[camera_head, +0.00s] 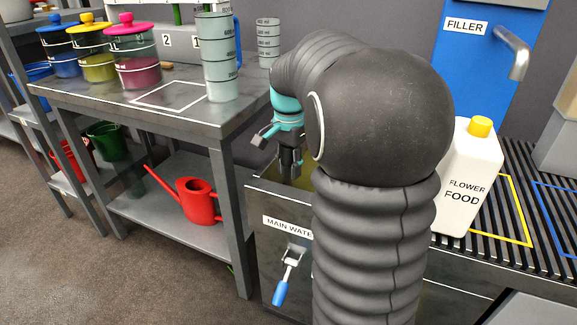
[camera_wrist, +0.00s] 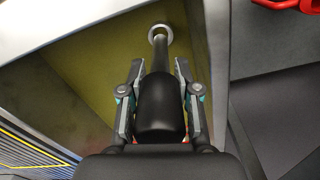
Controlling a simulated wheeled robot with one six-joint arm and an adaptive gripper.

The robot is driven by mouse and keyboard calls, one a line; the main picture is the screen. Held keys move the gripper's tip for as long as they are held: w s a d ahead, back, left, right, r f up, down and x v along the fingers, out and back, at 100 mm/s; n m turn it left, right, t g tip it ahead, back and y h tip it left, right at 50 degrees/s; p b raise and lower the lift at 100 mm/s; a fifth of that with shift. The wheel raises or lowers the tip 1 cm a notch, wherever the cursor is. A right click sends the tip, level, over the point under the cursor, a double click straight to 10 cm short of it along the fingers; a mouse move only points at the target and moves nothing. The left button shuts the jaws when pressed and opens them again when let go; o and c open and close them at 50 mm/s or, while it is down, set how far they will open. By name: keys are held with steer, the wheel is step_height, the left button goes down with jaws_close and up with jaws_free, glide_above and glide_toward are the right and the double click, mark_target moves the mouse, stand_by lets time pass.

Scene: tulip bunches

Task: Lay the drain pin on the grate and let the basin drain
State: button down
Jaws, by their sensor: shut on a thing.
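My gripper (camera_wrist: 159,72) is shut on the drain pin (camera_wrist: 161,50), a grey shaft with a pale ring, held between its two fingers in the wrist view. A dark rounded body hides part of it. In the head view my gripper (camera_head: 288,152) points down over the basin (camera_head: 256,190), and the pin cannot be made out clearly there. The basin's olive inside (camera_wrist: 85,70) lies below my gripper in the wrist view. The grate (camera_head: 517,205) of dark slats is right of my arm. Its slats also show at lower left in the wrist view (camera_wrist: 25,150).
A white flower food jug (camera_head: 467,190) stands on the grate beside yellow and blue outlines. A workbench (camera_head: 140,110) at left holds lidded pots (camera_head: 135,55) and a measuring cylinder (camera_head: 218,60). A red watering can (camera_head: 195,203) sits on its lower shelf. My arm blocks the centre.

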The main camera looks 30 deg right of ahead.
mark_target(289, 151)
steer(key=shift+r, duration=0.15)
steer(key=shift+r+p, duration=1.8)
steer(key=shift+r, duration=0.05)
